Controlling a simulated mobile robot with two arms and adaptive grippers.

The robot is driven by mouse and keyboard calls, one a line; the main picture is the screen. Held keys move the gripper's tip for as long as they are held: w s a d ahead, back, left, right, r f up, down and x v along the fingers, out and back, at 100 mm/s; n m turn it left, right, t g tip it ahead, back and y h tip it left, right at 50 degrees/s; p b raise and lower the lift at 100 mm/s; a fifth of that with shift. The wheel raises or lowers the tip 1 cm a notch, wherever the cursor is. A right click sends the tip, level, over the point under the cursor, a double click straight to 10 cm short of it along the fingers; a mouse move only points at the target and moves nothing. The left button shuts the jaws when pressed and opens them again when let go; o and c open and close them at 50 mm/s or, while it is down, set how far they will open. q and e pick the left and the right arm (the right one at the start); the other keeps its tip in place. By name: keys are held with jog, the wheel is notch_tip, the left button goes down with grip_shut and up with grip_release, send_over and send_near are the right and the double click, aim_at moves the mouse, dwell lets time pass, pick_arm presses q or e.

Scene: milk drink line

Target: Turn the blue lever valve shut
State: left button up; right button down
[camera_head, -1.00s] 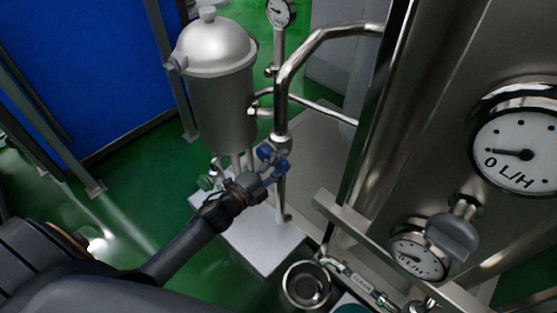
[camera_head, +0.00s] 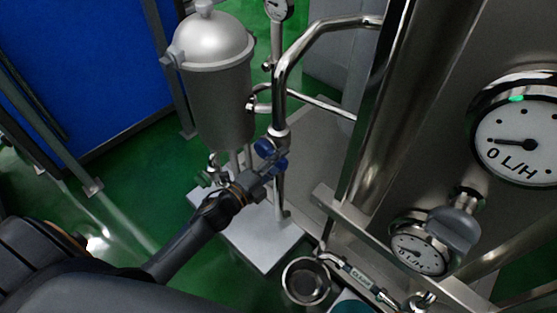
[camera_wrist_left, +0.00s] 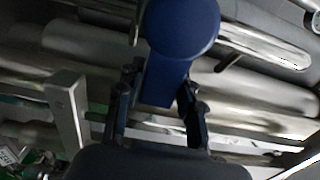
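The blue lever valve (camera_head: 275,163) sits on the steel pipework right of the silver tank, partly hidden by my left gripper. My left gripper (camera_head: 264,175) is at the valve, coming in from lower left. In the left wrist view, the flat blue lever (camera_wrist_left: 165,82) lies between the two dark fingers, with its round blue hub (camera_wrist_left: 182,24) just beyond the tips. The fingers of my left gripper (camera_wrist_left: 160,85) are close to the lever's sides. I cannot tell whether they press on it. My right gripper is not in view.
The silver tank (camera_head: 218,95) stands close behind the gripper. A steel pipe (camera_head: 283,85) rises beside the valve. The steel panel with a large dial (camera_head: 512,143) fills the right side. A small round steel cup (camera_head: 306,281) is lower right. Green floor is open at left.

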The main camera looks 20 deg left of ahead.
pick_arm(q)
jog(key=shift+o, duration=1.3)
jog(key=shift+s, duration=0.1)
jog(key=v, duration=1.2)
